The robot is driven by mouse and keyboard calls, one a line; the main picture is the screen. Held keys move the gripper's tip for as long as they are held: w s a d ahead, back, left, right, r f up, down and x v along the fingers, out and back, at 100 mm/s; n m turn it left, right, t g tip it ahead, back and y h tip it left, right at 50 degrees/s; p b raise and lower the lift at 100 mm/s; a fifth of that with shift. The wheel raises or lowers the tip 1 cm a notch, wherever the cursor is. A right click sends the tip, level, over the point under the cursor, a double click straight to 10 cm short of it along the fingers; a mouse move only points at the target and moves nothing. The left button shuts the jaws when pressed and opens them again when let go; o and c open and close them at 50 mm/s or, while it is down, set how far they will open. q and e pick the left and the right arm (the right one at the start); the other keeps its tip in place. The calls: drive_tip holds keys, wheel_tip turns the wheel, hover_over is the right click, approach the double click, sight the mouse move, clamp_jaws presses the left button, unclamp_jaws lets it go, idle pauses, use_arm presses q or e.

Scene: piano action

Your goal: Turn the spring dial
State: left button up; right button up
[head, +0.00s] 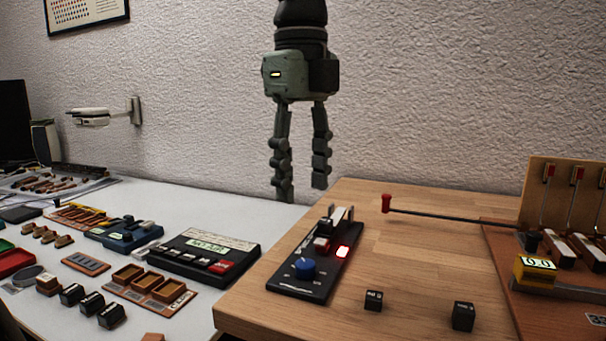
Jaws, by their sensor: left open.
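A blue round dial (304,268) sits near the front end of a black control unit (318,283) on the wooden worktop; I take it for the spring dial. My left gripper (303,192) hangs above and behind the unit, fingers pointing down. Its fingers are apart, with nothing between them, and it does not touch the dial. My right gripper is not in view.
A red-knobbed rod (387,203) reaches left from the piano action model (552,210). Two small black blocks (373,300) and (463,316) lie on the worktop (420,265). A black display device (206,255) and several trays crowd the white table at left.

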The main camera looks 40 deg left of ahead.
sight(305, 262)
use_arm(q)
wheel_tip(305, 262, down, 3)
drive_tip(key=m+p, duration=0.1)
drive_tip(key=m, duration=0.9)
drive_tip(key=m+p, duration=0.1)
drive_tip(key=m, duration=0.8)
drive_tip(key=shift+w+f+m, duration=0.15)
drive_tip(key=shift+f+m, duration=0.05)
drive_tip(key=shift+m, duration=0.2)
drive_tip(key=m, duration=0.4)
drive_tip(key=shift+f+m+p, duration=0.3)
drive_tip(key=shift+f+p, duration=0.1)
drive_tip(key=shift+f, duration=0.2)
wheel_tip(305, 262, down, 8)
drive_tip(key=shift+r, duration=0.25)
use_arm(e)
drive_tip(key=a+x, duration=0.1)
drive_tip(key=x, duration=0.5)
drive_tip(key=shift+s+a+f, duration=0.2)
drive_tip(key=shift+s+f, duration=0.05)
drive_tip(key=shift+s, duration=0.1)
